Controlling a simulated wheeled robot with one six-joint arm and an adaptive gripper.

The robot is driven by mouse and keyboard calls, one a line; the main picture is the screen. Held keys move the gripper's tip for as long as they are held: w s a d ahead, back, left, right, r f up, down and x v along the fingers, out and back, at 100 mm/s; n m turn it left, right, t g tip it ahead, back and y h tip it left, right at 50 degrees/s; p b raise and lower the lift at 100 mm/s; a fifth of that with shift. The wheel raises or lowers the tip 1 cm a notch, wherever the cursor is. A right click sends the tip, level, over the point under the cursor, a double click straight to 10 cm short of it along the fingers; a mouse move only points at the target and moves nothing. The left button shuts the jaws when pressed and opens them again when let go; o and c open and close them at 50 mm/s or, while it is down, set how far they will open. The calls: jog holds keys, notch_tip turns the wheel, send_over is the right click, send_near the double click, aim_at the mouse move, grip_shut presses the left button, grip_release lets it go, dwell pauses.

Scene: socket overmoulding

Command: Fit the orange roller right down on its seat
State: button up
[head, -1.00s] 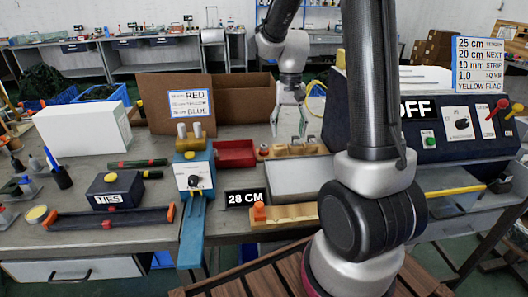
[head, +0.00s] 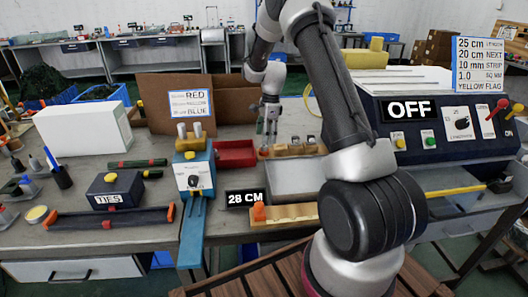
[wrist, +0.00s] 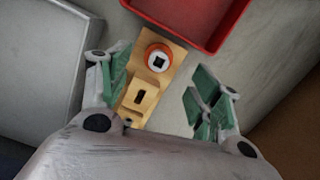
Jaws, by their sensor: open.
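The orange roller (wrist: 151,47) is at one end of a wooden block (wrist: 143,102) in the wrist view. It is an orange ring with a pale centre and a dark square opening. How far down it sits cannot be told. A dark slot shows in the block beside it. In the head view the roller (head: 264,151) is small, at the left end of the wooden block (head: 295,150). My gripper (head: 269,128) hangs above that end. In the wrist view its green-padded fingers are open and apart, on either side of the block, with nothing between them held.
A red tray (head: 235,153) stands just left of the block. A grey metal plate (head: 292,180) lies in front of it. A cardboard box (head: 236,100) stands behind. A control panel reading OFF (head: 408,109) is at right, and a second wooden holder (head: 292,214) is in front.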

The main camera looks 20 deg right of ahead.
aim_at(264, 146)
jog(key=f, duration=0.5)
jog(key=shift+a+f, duration=0.35)
jog(key=shift+f, duration=0.05)
jog(key=c, duration=1.1)
